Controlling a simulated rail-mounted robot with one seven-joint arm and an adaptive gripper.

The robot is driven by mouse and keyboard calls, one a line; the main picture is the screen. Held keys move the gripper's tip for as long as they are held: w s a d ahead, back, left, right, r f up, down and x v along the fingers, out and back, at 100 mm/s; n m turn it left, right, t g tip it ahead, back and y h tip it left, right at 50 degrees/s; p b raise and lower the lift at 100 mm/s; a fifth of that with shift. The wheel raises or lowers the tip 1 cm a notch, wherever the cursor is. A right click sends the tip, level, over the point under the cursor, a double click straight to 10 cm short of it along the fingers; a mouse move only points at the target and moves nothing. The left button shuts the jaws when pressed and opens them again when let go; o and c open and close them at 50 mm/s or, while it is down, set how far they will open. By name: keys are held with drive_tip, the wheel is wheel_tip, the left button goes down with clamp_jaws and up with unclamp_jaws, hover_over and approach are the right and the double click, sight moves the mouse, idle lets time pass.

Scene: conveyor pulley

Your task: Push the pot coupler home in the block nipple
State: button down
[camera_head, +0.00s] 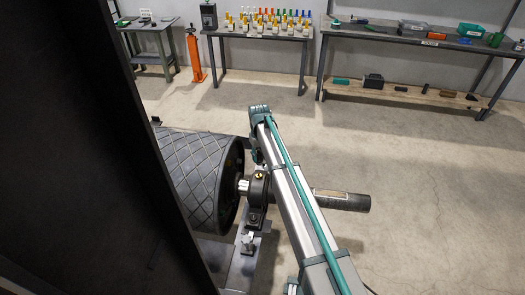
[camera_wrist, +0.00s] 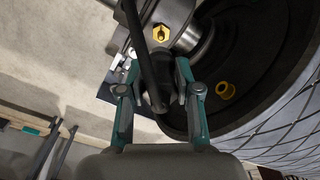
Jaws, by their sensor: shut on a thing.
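In the wrist view my gripper (camera_wrist: 158,103) has its two teal fingers closed around a dark, rod-like thing, which I take to be the pot coupler (camera_wrist: 143,50). It runs from the top edge down between the fingers. The brass hex block nipple (camera_wrist: 160,33) sits on the bearing block (camera_wrist: 173,12), just right of the dark rod in the picture. I see no coupler seated over the nipple, and depth between them is unclear. In the head view the bearing block (camera_head: 257,188) has a small yellow spot on top; my arm hides my gripper.
The ribbed pulley drum (camera_head: 195,170) stands left of the block, close to my gripper. A yellow ring (camera_wrist: 225,90) shows at the drum's end. A dark labelled cylinder (camera_head: 342,200) extends right of my arm.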

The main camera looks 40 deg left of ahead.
drive_tip(key=b, duration=0.2)
hover_over(259, 174)
drive_tip(key=shift+w+f, duration=0.1)
drive_tip(key=shift+f, duration=2.55)
drive_tip(key=shift+f, duration=1.65)
drive_tip(key=c, duration=0.7)
unclamp_jaws()
drive_tip(key=o, duration=0.7)
